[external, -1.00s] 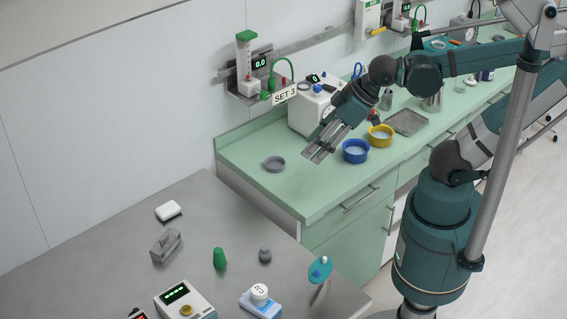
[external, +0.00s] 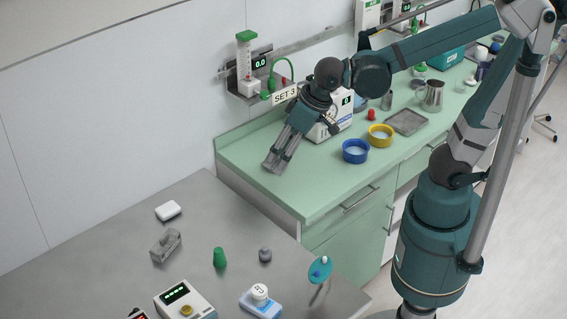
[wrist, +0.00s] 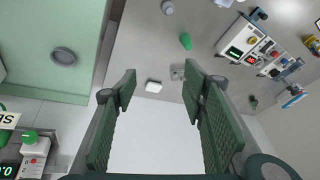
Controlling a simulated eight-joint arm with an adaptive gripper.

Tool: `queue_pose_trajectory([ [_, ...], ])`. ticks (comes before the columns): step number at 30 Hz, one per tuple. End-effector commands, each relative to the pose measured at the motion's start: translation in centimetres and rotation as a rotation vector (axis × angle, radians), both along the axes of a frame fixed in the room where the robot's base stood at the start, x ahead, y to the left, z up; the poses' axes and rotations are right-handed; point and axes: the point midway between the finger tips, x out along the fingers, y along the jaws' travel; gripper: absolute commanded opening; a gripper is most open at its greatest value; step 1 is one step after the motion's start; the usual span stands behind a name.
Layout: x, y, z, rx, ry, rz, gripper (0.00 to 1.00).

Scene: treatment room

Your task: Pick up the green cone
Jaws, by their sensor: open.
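The green cone (external: 219,257) stands on the grey metal table (external: 200,205) in the external view. It also shows in the wrist view (wrist: 186,41), beyond my fingertips and near the top middle. My gripper (external: 271,166) is open and empty, above the near left end of the green counter, up and to the right of the cone and well apart from it. In the wrist view the two fingers (wrist: 161,82) are spread with nothing between them.
Near the cone are a grey knob-like object (external: 265,255), a clear block (external: 165,246), a white block (external: 168,210), a display box (external: 184,300) and a blue-based item (external: 261,302). The green counter (external: 310,195) holds blue (external: 355,151) and yellow (external: 381,136) dishes. A wall shelf (external: 262,90) stands behind my gripper.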

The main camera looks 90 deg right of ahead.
Motion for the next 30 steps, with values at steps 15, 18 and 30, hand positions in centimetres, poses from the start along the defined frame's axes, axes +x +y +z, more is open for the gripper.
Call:
queue_pose_trajectory([
  [15,6.1,2.4,-4.1,0.064,0.105,-0.203,0.42],
  [18,7.2,2.9,-5.0,0.073,0.124,-0.243,0.42],
  [30,11.4,5.1,-9.8,0.098,0.197,-0.411,0.42],
])
